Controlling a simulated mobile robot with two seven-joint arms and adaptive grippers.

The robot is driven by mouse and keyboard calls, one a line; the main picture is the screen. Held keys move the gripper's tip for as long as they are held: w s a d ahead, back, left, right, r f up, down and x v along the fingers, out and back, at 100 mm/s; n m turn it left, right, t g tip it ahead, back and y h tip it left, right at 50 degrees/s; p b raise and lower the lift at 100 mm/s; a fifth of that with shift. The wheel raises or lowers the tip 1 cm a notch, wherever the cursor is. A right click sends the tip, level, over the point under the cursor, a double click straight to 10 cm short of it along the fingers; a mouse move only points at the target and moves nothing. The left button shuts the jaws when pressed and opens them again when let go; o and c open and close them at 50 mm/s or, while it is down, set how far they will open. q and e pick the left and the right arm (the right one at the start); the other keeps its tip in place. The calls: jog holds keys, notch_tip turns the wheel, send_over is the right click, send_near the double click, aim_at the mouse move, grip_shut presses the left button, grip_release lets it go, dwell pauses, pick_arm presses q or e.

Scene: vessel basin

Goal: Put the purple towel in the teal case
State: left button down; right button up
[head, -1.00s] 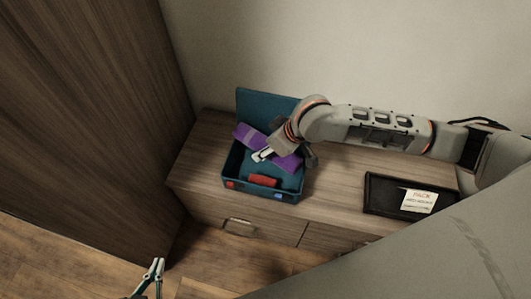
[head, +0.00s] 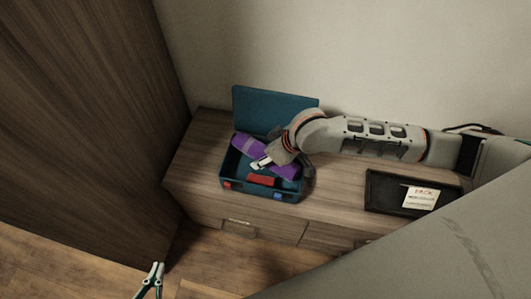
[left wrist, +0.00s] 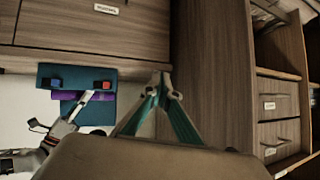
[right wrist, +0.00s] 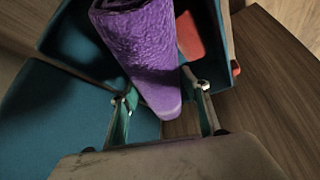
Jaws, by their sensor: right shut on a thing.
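The teal case (head: 232,170) stands open on the cabinet top, its lid (head: 262,108) raised against the wall side. The purple towel (head: 250,147) lies slantwise over the case's opening, roughly level with its rim; I cannot tell whether it touches the bottom. My right gripper (head: 262,163) is over the case, its fingers either side of the towel's end. In the right wrist view the rolled towel (right wrist: 145,45) sits between the fingertips (right wrist: 166,95). My left gripper (head: 156,267) is away at lower left, empty, its tips together in the left wrist view (left wrist: 166,84).
A red block (head: 262,180) lies inside the case near its front wall. A black tray (head: 385,192) with a paper label (head: 420,197) stands to the right on the cabinet (head: 335,185). A tall wooden panel (head: 80,110) rises at the left. The cabinet top between case and tray is clear.

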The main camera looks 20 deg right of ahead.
jog(key=o, duration=1.2)
